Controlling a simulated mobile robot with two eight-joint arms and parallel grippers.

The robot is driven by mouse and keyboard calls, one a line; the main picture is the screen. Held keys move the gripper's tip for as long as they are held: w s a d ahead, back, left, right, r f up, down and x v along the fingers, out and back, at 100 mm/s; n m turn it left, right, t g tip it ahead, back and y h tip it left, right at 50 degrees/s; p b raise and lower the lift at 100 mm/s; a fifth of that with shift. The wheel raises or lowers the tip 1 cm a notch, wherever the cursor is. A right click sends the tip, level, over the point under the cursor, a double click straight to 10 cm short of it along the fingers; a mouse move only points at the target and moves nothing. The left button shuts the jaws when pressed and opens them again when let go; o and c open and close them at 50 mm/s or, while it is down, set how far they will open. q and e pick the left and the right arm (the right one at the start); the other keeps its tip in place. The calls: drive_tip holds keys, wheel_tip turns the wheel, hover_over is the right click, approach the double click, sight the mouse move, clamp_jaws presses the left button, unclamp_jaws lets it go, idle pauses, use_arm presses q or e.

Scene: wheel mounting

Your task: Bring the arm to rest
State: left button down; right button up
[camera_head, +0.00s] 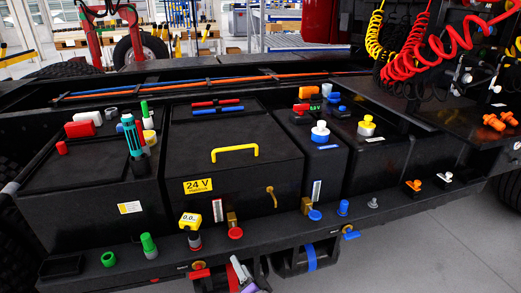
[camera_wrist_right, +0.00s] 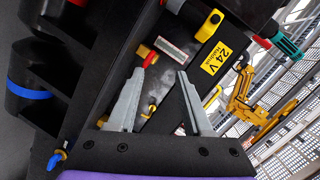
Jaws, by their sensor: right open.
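My right gripper (camera_head: 238,270) shows at the bottom edge of the head view, with grey fingers and a purple part, in front of the black frame rail (camera_head: 290,231). In the right wrist view my right gripper (camera_wrist_right: 160,78) has its two grey fingers spread apart with nothing held between them. Behind the fingers are the black 24 V box (camera_wrist_right: 189,62), a red-ringed brass fitting (camera_wrist_right: 150,57) and a yellow gauge (camera_wrist_right: 209,24). My left gripper is in neither view.
The 24 V box (camera_head: 237,148) has a yellow handle (camera_head: 235,152). A teal-handled tool (camera_head: 132,135) stands upright to its left. Small valves, including a blue one (camera_head: 343,208), line the rail. Coiled red hoses (camera_head: 425,45) hang at upper right. Grey floor (camera_head: 440,245) is clear at lower right.

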use_arm(q)
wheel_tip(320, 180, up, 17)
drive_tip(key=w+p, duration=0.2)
drive_tip(key=p, duration=1.2)
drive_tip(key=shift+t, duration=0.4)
use_arm(e)
drive_tip(key=s+d+r+n+g+h, duration=0.3)
drive_tip(key=s+d+r, duration=0.3)
drive_tip(key=s+d, duration=0.5)
drive_tip(key=s+d+r+n+g+h, duration=0.3)
drive_tip(key=s+d+r, duration=0.4)
drive_tip(key=s+d, duration=0.5)
drive_tip(key=shift+s+n+g, duration=0.4)
drive_tip(key=shift+n+g, duration=0.5)
drive_tip(key=shift+g, duration=0.3)
drive_tip(key=shift+r, duration=0.1)
